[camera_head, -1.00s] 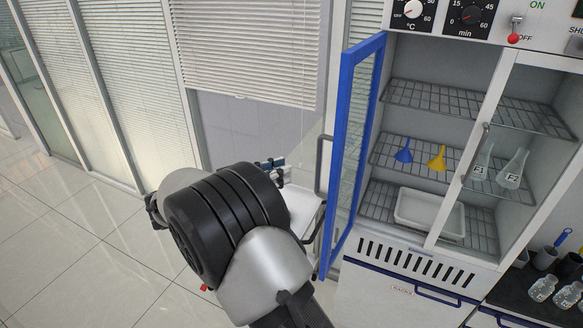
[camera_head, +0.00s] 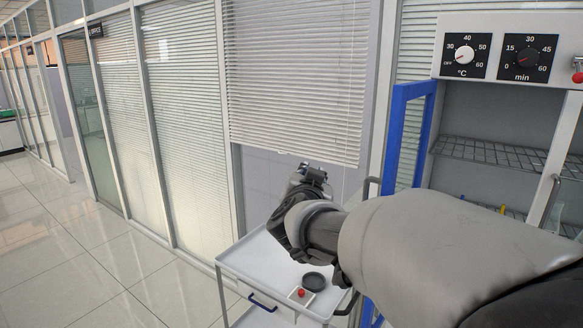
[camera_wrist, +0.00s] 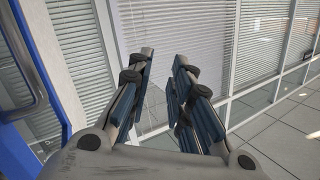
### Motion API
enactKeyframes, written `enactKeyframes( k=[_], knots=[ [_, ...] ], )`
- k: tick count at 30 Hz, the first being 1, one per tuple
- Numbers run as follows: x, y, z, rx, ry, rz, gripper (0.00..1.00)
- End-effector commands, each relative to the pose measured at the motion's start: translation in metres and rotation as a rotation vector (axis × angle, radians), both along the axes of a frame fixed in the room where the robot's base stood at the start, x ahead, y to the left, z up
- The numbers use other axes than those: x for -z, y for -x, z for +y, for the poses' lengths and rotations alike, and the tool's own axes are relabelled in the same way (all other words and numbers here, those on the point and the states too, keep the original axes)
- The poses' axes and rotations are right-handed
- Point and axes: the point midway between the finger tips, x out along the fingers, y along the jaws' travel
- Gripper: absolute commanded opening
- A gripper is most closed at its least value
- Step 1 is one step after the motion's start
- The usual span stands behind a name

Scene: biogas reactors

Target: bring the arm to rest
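My gripper (camera_wrist: 160,85) shows in the wrist view with its two blue-padded fingers apart and nothing between them. It faces the window blinds. In the head view my gripper (camera_head: 312,174) is at the far end of my arm, small and partly turned away, above the white cart. My arm stretches from the lower right across the front of the cabinet.
A white cart (camera_head: 262,258) stands below my gripper, with a dark round dish (camera_head: 314,281) and a red-knobbed item (camera_head: 301,293) on it. The blue-framed cabinet door (camera_head: 398,135) stands open beside my arm. Wire shelves (camera_head: 480,150) show inside. Floor at left is clear.

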Motion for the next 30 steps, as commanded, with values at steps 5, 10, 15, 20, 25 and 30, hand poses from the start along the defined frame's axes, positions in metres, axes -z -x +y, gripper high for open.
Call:
enactKeyframes(
  k=[5, 10, 15, 20, 25, 30],
  knots=[
    [0.063, 0.089, 0.006, -0.283, 0.035, 0.191, 0.19],
    [0.146, 0.189, -0.01, -0.411, 0.103, 0.454, 0.19],
    [0.226, 0.283, -0.043, -0.42, 0.166, 0.714, 0.19],
    [0.28, 0.353, -0.075, -0.372, 0.206, 0.912, 0.19],
    [0.307, 0.393, -0.094, -0.328, 0.224, 1.026, 0.19],
    [0.31, 0.401, -0.098, -0.318, 0.227, 1.05, 0.19]
  ],
)
